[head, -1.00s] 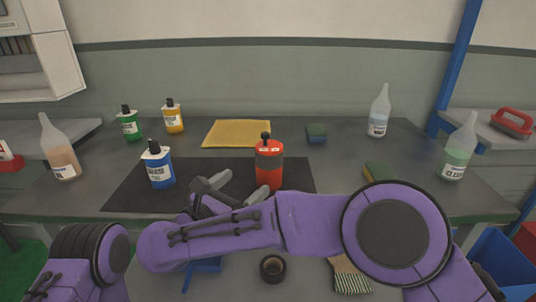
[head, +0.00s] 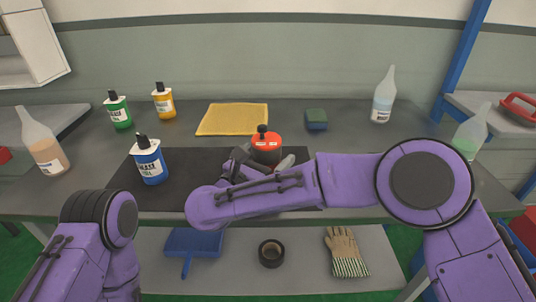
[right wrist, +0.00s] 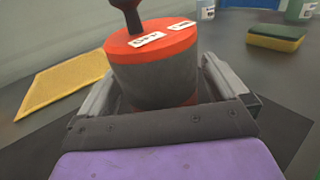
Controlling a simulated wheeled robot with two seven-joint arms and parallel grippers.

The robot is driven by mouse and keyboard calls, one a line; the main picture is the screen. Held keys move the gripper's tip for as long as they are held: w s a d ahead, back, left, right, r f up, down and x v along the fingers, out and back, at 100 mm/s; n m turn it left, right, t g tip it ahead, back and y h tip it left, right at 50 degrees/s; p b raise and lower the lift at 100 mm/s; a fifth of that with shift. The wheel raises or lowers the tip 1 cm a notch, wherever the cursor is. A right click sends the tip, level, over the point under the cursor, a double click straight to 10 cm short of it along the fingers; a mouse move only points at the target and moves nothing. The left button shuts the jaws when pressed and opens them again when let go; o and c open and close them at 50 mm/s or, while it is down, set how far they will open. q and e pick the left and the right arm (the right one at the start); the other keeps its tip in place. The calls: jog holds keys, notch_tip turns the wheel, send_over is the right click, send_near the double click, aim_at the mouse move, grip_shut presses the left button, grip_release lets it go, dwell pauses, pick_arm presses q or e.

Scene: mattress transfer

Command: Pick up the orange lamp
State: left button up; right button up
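The orange lamp (head: 266,148) is an upright orange-red cylinder with a dark grey band and a black knob on top. It stands on the black mat (head: 205,172), its lower part hidden behind my right arm. My right gripper (head: 263,162) is at the lamp, with one finger on each side. In the right wrist view the lamp (right wrist: 155,75) sits between the widely spread fingers, which look open; contact is not clear. My left arm shows at the lower left of the head view, but its gripper is out of view.
A blue bottle (head: 149,160) stands left of the lamp. Green (head: 118,110) and yellow (head: 163,102) bottles, a yellow cloth (head: 233,119) and a sponge (head: 316,120) lie farther back. Clear bottles stand at both sides. A lower shelf holds tape (head: 271,254) and a glove (head: 345,252).

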aim_at(259, 150)
jog(key=shift+s+a+r, duration=0.1)
jog(key=shift+s+r, duration=0.1)
jog(key=shift+s, duration=0.1)
jog(key=c, duration=0.5)
jog(key=shift+s, duration=0.1)
jog(key=c, duration=0.8)
jog(key=shift+w, duration=0.2)
jog(key=shift+r, duration=0.45)
jog(key=r, duration=0.3)
jog(key=shift+s, duration=0.3)
jog(key=s+r+b, duration=0.3)
jog(key=s+r, duration=0.6)
jog(key=s, duration=0.4)
jog(key=shift+s, duration=0.3)
